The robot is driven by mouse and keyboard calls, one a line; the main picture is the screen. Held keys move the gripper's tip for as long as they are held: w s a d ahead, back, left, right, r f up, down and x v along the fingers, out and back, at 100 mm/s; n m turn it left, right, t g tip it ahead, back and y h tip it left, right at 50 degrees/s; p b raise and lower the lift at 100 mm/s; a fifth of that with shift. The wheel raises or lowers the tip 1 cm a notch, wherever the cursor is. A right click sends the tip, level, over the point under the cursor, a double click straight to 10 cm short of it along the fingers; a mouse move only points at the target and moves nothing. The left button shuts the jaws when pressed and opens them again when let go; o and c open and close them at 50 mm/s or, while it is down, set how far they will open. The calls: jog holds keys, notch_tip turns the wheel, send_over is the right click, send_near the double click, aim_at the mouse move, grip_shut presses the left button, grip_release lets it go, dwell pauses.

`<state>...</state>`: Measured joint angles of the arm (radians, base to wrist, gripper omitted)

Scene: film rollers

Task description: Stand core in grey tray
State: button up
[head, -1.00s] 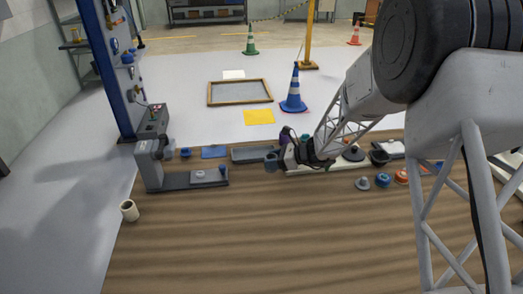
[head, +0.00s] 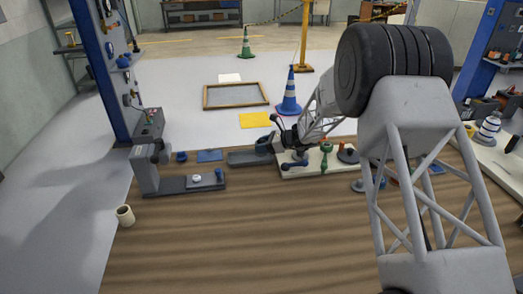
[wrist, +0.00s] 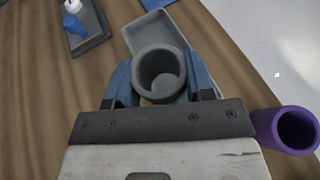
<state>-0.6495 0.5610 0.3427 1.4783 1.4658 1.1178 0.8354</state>
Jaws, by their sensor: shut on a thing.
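My gripper (wrist: 162,88) is shut on a grey hollow core (wrist: 137,82), with a blue finger on each side of it. The core's open end faces the wrist camera. The grey tray (wrist: 180,24) shows behind the core in the wrist view, and the core overlaps the tray's near end there. I cannot tell whether the core touches the tray floor. In the head view my gripper (head: 268,144) is at the right end of the grey tray (head: 243,159), and the core is hard to make out.
A purple hollow cylinder (wrist: 288,130) stands right of my gripper. A dark grey fixture (head: 178,184) with a white and a blue part lies left of the tray. A pale board (head: 325,163) is to the right. A cream cup (head: 125,215) stands at front left.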

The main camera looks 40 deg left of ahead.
jog(key=shift+w+a+f, duration=0.1)
jog(key=shift+w+a, duration=0.6)
jog(key=shift+f, duration=0.1)
jog(key=shift+f, duration=1.65)
jog(key=shift+f, duration=0.15)
jog(key=o, duration=0.9)
